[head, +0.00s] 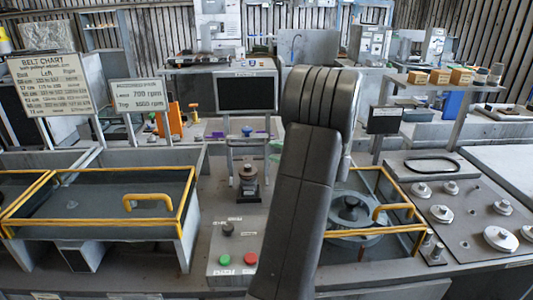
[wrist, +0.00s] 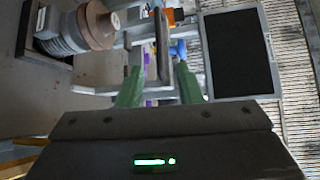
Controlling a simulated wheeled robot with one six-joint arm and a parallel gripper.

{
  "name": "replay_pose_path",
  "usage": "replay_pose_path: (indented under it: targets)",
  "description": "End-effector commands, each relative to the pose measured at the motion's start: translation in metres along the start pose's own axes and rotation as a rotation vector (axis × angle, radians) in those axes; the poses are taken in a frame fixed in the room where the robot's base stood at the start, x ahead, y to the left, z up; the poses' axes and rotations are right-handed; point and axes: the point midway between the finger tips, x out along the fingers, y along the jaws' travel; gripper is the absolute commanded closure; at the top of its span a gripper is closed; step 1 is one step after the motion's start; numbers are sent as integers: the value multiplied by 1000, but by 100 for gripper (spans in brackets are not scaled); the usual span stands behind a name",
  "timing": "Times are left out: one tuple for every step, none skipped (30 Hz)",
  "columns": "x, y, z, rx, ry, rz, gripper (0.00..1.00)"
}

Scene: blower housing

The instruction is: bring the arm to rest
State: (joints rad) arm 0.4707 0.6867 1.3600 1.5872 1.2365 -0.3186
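My arm rises through the middle of the head view as a large dark grey link, bent at a rounded joint near the top. Beyond the fingers are a grey metal frame and a dark screen (wrist: 239,53). A brown and grey stepped pulley (wrist: 88,28) is at the upper left.
The dark screen (head: 246,93) stands behind the pulley stand (head: 248,180). A control panel with green button (head: 224,260) and red button (head: 251,258) is in front. Yellow-railed open housings (head: 102,211) flank it. Several metal discs lie on the right bench (head: 470,215).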

Motion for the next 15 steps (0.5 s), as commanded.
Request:
replay_pose_path:
  targets:
    - [-3, 0, 0, 0, 1, 0, 68]
    - [-5, 0, 0, 0, 1, 0, 68]
    - [-6, 0, 0, 0, 1, 0, 68]
    - [-6, 0, 0, 0, 1, 0, 68]
    - [-6, 0, 0, 0, 0, 1, 68]
    - [-6, 0, 0, 0, 0, 1, 68]
    - [-6, 0, 0, 0, 0, 1, 68]
    - [-6, 0, 0, 0, 0, 1, 68]
    - [-6, 0, 0, 0, 0, 1, 68]
    - [-6, 0, 0, 0, 0, 1, 68]
    - [-6, 0, 0, 0, 0, 1, 68]
    - [-6, 0, 0, 0, 0, 1, 68]
    - [-5, 0, 0, 0, 0, 1, 68]
    - [-4, 0, 0, 0, 0, 1, 68]
    - [-2, 0, 0, 0, -1, 1, 68]
